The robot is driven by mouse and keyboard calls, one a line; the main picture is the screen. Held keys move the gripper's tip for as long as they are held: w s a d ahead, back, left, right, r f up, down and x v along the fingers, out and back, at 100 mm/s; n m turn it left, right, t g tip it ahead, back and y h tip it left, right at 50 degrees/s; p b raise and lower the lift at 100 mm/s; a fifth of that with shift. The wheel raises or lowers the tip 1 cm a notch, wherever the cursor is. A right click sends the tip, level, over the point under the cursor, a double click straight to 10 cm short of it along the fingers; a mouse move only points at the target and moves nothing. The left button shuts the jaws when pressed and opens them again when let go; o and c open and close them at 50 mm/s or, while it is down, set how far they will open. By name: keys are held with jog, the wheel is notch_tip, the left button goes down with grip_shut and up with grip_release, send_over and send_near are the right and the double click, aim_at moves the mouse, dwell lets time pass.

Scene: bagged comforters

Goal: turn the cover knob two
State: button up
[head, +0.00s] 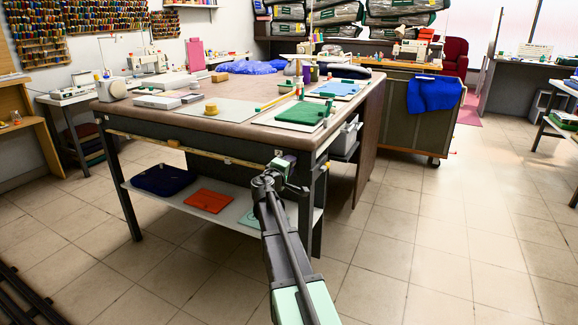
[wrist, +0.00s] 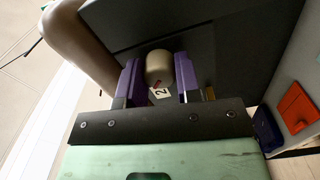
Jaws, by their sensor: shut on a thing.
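A cream rounded knob (wrist: 159,65) sits on a dark panel (wrist: 215,45) in the wrist view. A small white label marked "2" (wrist: 161,92) is just in front of it, with a small red mark beside it. My gripper (wrist: 158,72) has its two purple fingers on either side of the knob and is shut on it. In the head view my gripper (head: 282,163) is at the front side of the big work table (head: 135,105), under the tabletop edge. The knob is hidden there behind my gripper.
A lower shelf (head: 145,203) under the table holds a dark blue folded cloth (head: 163,180) and an orange one (head: 208,200). A table leg (head: 318,215) stands close to the right of my arm. The tiled floor (head: 430,250) on the right is clear.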

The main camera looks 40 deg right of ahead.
jog(key=m, duration=1.1)
dwell(0.5)
jog(key=o, duration=0.9)
jog(key=v, duration=1.1)
jog(key=shift+r, duration=0.1)
jog(key=shift+d, duration=0.1)
